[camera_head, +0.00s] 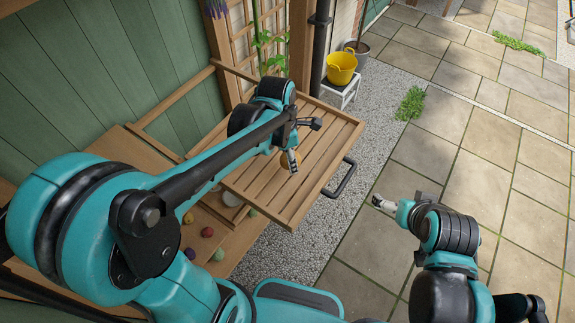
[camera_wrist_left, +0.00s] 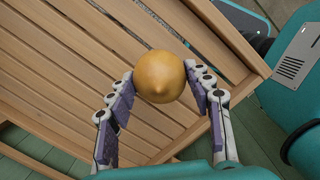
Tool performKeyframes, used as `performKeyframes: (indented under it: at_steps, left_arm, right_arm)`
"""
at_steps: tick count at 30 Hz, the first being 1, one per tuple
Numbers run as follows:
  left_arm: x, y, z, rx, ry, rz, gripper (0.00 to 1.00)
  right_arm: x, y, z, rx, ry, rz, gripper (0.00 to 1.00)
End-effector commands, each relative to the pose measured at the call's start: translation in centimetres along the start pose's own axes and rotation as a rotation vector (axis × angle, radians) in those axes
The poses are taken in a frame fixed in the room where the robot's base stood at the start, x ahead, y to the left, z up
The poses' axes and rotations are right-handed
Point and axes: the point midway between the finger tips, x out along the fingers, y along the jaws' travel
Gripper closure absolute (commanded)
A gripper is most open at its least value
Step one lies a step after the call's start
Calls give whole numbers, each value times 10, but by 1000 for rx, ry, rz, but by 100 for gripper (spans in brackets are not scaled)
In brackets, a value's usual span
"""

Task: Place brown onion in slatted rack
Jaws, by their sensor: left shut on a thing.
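The brown onion (camera_wrist_left: 160,78) is round and golden, held between the two fingers of my left gripper (camera_wrist_left: 164,92) in the left wrist view. In the head view the onion (camera_head: 285,160) shows partly behind the fingers of my left gripper (camera_head: 289,161). The slatted wooden rack (camera_head: 325,142) lies beneath the gripper, and its bare slats (camera_wrist_left: 55,85) fill much of the wrist view. I cannot tell whether the onion touches the slats. My right gripper (camera_head: 381,202) hangs over the paving, right of the rack, away from the onion; its finger opening is unclear.
A black handle (camera_head: 341,178) sticks out at the rack's right edge. Several coloured round items (camera_head: 207,232) lie on a lower shelf, partly hidden by my left arm. A yellow bucket (camera_head: 341,67) stands on a small white stool behind. The rack's slats look otherwise clear.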

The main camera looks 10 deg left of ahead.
Motion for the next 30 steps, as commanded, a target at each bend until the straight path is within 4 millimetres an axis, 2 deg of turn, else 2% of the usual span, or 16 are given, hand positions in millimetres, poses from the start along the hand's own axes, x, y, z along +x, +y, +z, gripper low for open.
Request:
performKeyframes:
  at_steps: [5,9,12,24,25,27,30]
  left_arm:
    - [11,7,-7,0,0,0,80]
    - [33,7,-9,0,0,0,80]
    - [43,6,-11,0,0,0,80]
    - [48,6,-11,0,0,-1,80]
    - [48,6,-11,0,0,-1,46]
    - [47,6,-11,0,0,0,28]
    - [47,6,-11,0,0,0,28]
  right_arm:
    - [3,0,2,0,0,0,2]
    - [8,0,6,0,0,0,2]
    - [10,0,7,0,0,0,2]
    - [12,0,9,0,0,0,2]
    - [12,0,9,0,0,0,2]
    - [12,0,8,0,0,0,2]
    - [11,0,8,0,0,0,2]
